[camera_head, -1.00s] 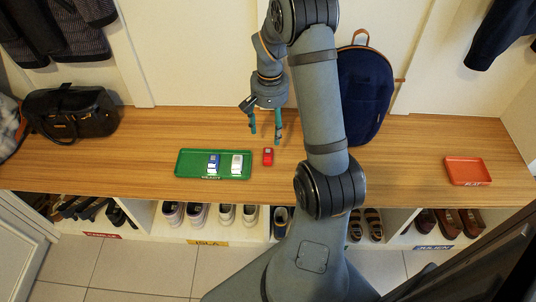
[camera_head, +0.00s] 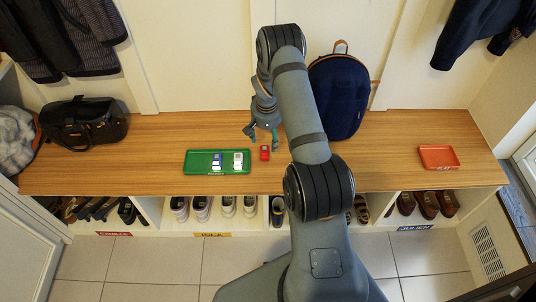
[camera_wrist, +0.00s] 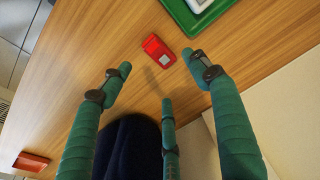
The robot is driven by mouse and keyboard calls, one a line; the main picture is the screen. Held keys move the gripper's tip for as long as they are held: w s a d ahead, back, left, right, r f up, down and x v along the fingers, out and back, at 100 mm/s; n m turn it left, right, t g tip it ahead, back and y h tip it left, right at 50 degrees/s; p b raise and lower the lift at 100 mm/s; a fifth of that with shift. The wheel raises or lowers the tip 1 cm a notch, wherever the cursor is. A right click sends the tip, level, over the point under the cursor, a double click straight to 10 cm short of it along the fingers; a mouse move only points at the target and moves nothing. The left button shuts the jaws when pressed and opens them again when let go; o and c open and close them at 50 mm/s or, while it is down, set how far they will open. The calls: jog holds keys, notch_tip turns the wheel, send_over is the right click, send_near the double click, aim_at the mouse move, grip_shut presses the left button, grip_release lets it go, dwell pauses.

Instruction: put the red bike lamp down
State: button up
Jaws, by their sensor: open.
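The red bike lamp (camera_head: 265,153) lies on the wooden bench top, just right of the green tray (camera_head: 190,168) and apart from it. In the wrist view the lamp (camera_wrist: 158,51) rests on the wood beyond my fingertips, with a pale square on its body. My gripper (camera_head: 262,134) is open and empty, above the bench and slightly behind the lamp in the head view. Its green fingers (camera_wrist: 160,85) are spread wide in the wrist view, and none touches the lamp.
The green tray holds a blue-and-white item (camera_head: 216,161) and a white one (camera_head: 238,160). An orange-red tray (camera_head: 438,158) lies at the right. A dark blue backpack (camera_head: 340,95) stands behind my arm, and a black bag (camera_head: 84,124) sits at the left. Shoes fill cubbies below.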

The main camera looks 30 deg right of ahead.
aim_at(267, 150)
notch_tip(267, 150, down, 7)
jog(key=shift+w+f, duration=0.1)
jog(key=shift+w, duration=0.05)
jog(key=shift+c, duration=0.2)
jog(key=c, duration=1.3)
jog(key=shift+c, duration=0.2)
jog(key=shift+r, duration=0.2)
